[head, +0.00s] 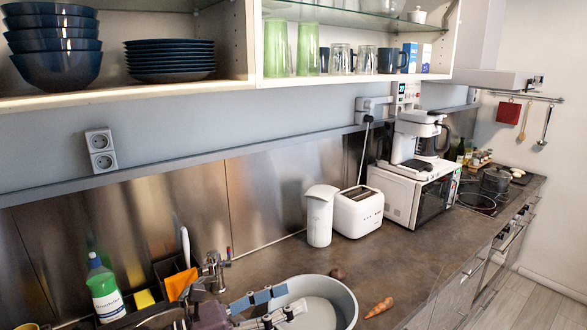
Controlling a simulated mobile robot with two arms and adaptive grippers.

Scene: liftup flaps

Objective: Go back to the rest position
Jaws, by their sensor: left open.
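My left gripper (291,300) is at the bottom of the head view, over the left side of a round grey basin (345,298). Its two fingers are apart with nothing between them. Whether it touches the basin I cannot tell. My right gripper is not in view. The upper cabinet (190,92) stands open at the front, well above my left gripper, and no flap shows in front of its shelves.
A tap (214,268), a green soap bottle (104,290) and a sink caddy are close to the left gripper. A white canister (319,216), toaster (358,211) and microwave (410,194) stand along the wall. A carrot (379,307) lies right of the basin; the counter beyond is clear.

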